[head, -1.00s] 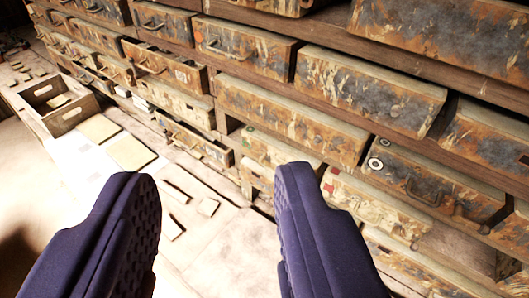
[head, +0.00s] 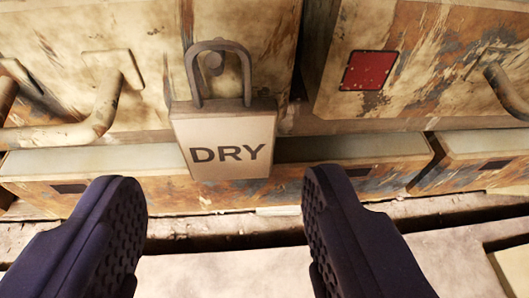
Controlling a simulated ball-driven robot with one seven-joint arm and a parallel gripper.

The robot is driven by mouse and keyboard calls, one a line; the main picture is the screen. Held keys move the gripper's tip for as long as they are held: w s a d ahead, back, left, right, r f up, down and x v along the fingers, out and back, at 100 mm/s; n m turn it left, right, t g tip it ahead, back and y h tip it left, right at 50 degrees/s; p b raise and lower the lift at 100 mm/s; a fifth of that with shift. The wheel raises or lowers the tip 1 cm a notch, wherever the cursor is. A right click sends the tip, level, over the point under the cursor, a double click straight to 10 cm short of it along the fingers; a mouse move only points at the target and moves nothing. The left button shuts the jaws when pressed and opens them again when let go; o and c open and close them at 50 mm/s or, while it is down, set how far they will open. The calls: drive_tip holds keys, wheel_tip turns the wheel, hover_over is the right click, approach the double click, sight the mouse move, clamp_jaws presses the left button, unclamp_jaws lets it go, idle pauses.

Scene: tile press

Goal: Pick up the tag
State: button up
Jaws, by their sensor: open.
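A pale tag (head: 226,150) with "DRY" in dark letters hangs in the upper middle of the head view. Its grey metal loop (head: 219,72) goes over a small peg (head: 214,62) on a worn drawer front. My gripper (head: 225,195) is open and empty, with one dark purple finger at lower left and the other at lower right. The tag lies between and beyond the fingertips in the picture, and neither finger appears to touch it.
Worn drawers fill the upper view. A curved handle (head: 100,110) sticks out left of the tag and another handle (head: 505,90) at the far right. A red square (head: 369,70) marks the right drawer. A pale surface (head: 230,275) lies below.

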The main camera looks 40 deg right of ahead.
sight(225, 136)
drive_tip(key=x, duration=0.5)
drive_tip(key=shift+w+b, duration=0.1)
drive_tip(key=shift+b, duration=0.25)
drive_tip(key=shift+c, duration=0.2)
drive_tip(key=c, duration=0.6)
drive_tip(key=shift+c, duration=0.2)
